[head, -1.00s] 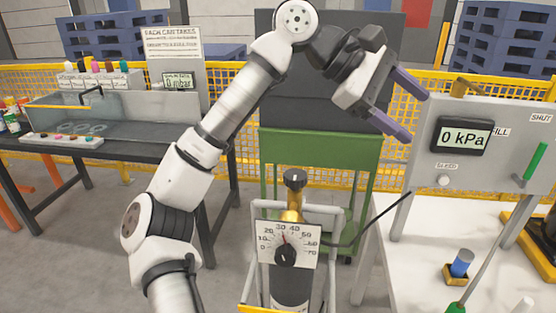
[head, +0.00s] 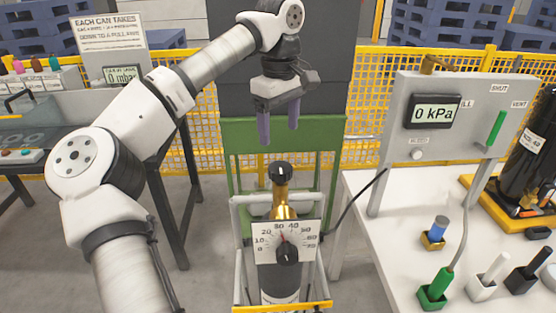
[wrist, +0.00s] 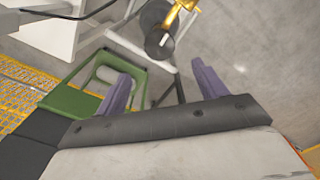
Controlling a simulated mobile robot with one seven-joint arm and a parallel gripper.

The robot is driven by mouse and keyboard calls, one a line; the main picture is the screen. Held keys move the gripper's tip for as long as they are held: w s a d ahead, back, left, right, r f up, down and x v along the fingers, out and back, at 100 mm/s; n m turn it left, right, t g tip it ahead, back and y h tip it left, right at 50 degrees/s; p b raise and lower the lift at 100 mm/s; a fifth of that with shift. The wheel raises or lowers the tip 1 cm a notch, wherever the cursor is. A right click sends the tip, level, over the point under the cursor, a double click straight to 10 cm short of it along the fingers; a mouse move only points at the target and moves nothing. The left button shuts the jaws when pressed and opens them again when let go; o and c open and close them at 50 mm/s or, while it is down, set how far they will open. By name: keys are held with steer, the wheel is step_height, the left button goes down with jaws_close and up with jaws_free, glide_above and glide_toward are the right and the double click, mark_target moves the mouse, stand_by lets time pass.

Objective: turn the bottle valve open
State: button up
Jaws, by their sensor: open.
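The bottle valve is a dark round knob (head: 281,172) with a white mark, on top of a brass neck (head: 284,203). The bottle (head: 280,283) stands upright in a grey tubular frame, behind a dial plate (head: 270,240). In the wrist view the knob (wrist: 160,42) shows at the top, beyond the fingertips, with brass beside it. My gripper (head: 279,124) points down with its two purple fingers apart and empty. It is above and apart from the knob. In the wrist view my gripper (wrist: 160,78) also shows open.
A green cart (head: 335,128) stands behind the bottle. A grey panel (head: 395,130) reading 0 kPa stands on a white table at right. A black hose (head: 350,210) runs from the bottle toward the panel. A dark bench with a sign (head: 108,32) is at left.

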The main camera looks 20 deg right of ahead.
mark_target(279, 166)
step_height(279, 166, down, 9)
steer(key=shift+f+p, duration=0.2)
steer(key=shift+p, duration=0.5)
steer(key=shift+c, duration=0.4)
steer(key=c, duration=0.9)
